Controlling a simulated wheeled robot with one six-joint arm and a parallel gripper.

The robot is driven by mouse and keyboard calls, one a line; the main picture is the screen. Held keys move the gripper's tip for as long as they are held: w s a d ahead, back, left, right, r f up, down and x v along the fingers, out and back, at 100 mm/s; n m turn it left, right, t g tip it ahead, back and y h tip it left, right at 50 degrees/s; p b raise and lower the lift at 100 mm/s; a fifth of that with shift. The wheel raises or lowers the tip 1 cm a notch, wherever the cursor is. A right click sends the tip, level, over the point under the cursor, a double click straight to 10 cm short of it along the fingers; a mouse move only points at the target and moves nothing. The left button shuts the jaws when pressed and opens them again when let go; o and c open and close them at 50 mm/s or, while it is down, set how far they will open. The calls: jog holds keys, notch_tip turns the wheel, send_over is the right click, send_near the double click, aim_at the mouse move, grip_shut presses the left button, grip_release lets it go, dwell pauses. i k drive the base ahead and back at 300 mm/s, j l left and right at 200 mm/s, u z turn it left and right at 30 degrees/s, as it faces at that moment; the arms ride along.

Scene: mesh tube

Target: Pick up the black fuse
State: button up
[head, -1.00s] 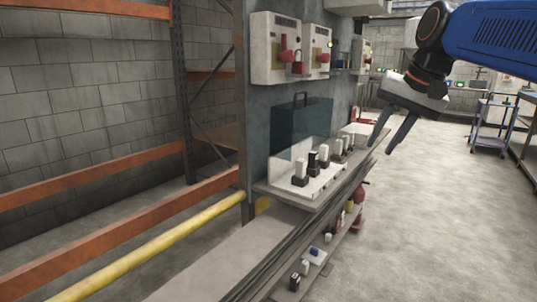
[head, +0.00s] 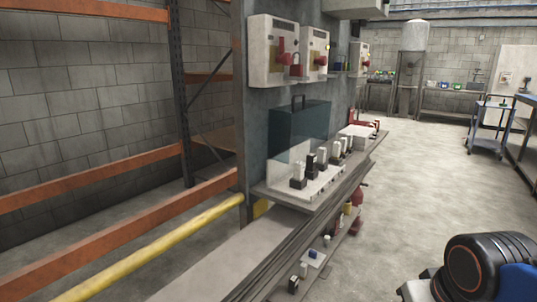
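A black fuse (head: 311,164) stands upright in a row of fuses on a white base, on the shelf beside the grey column. A white fuse on a black foot (head: 298,174) stands in front of it, and a white one (head: 322,157) stands just behind it. My gripper (head: 418,291) shows only as a grey piece at the bottom edge on the right, well apart from the row. Its fingers are out of the frame, so I cannot tell if it is open or shut.
A clear panel (head: 288,150) and a dark teal case (head: 303,118) stand behind the row. Switch boxes (head: 272,50) hang above. A lower shelf holds small parts, including a blue-topped one (head: 313,253). A yellow rail (head: 165,240) runs at left. The floor (head: 425,190) at right is clear.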

aim_at(311, 159)
jog(key=i+l+u, duration=0.1)
jog(key=l+u, duration=0.3)
jog(key=l, duration=0.55)
jog(key=l+u, duration=0.4)
jog(key=l, duration=0.5)
jog(key=i+l, duration=0.1)
jog(key=l, duration=0.25)
jog(key=i+l, duration=0.1)
jog(key=l, duration=0.25)
jog(key=i+l, duration=0.1)
jog(key=l, duration=0.25)
jog(key=i+l, duration=0.1)
jog(key=l, duration=0.25)
